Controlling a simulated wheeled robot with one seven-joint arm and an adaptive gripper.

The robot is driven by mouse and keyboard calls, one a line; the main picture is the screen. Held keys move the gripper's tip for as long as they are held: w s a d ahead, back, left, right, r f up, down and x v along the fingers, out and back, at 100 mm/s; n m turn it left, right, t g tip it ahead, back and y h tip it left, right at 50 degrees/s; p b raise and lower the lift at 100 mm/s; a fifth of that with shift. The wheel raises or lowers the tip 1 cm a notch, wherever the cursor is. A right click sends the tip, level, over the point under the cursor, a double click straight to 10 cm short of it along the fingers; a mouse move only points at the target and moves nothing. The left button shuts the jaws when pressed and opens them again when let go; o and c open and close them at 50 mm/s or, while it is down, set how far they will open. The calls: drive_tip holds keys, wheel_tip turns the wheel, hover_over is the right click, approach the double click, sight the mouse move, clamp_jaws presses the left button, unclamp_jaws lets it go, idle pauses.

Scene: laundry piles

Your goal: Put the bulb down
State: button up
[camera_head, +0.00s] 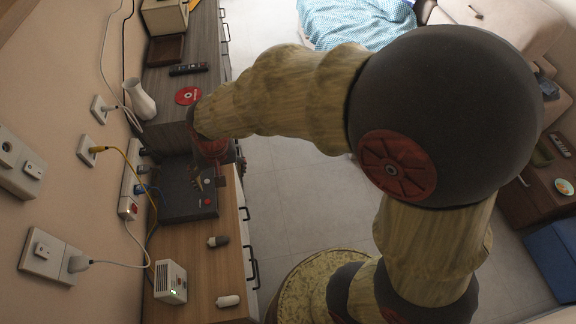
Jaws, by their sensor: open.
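A small bulb-shaped thing (218,241), dark with a paler end, lies on its side on the wooden cabinet top (190,260). A small whitish rounded thing (228,300) lies nearer the front of the same top. I cannot tell for certain which of the two is the bulb. My gripper (219,179) is open, beyond both things and apart from them. It is over the right part of a dark box with buttons (185,192). I see nothing held between its fingers, though the area is small and partly hidden by my wrist.
A white device (170,281) with a green light stands at the cabinet's left. A yellow cable (133,167) and a power strip (130,188) run along the wall. A white vase (140,98), red disc (188,95) and remote (188,69) are farther back. Bare wood surrounds the small things.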

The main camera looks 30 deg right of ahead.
drive_tip(key=s+d+r+n+t, duration=0.1)
drive_tip(key=s+d+r, duration=0.5)
drive_tip(key=s+r, duration=0.2)
drive_tip(key=s+d+r+n+t, duration=0.1)
drive_tip(key=s+d+r+t, duration=0.1)
drive_tip(key=s+d+r, duration=0.4)
wheel_tip(320, 180, up, 3)
drive_tip(key=s, duration=0.2)
drive_tip(key=shift+s+f+h, duration=0.2)
drive_tip(key=shift+s+h, duration=0.1)
